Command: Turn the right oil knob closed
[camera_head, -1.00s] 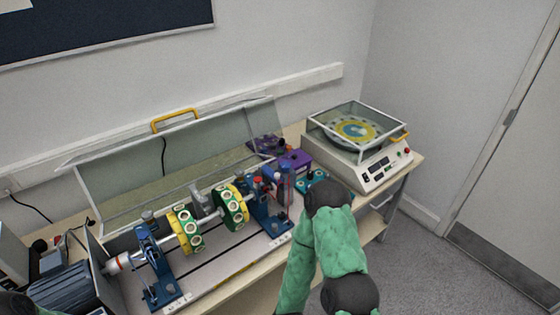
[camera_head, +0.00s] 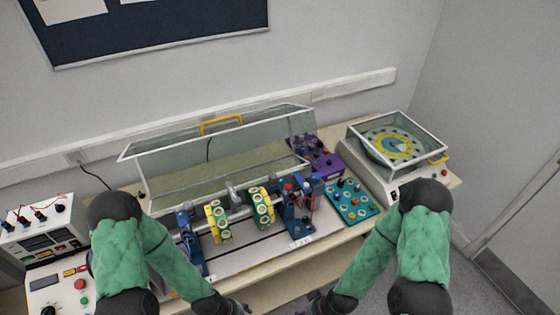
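The shaft rig stands on the bench with its clear cover (camera_head: 215,160) tilted open. Its right blue bearing stand (camera_head: 297,222) carries small red and dark fittings (camera_head: 307,189) at the top. The right oil knob is too small to make out there, and its setting cannot be told.
A teal board with knobs (camera_head: 362,210) and a purple box (camera_head: 325,165) lie right of the rig. A balance-like machine (camera_head: 415,168) stands at the far right. A control panel (camera_head: 40,245) stands at the left. The raised cover closes off the back.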

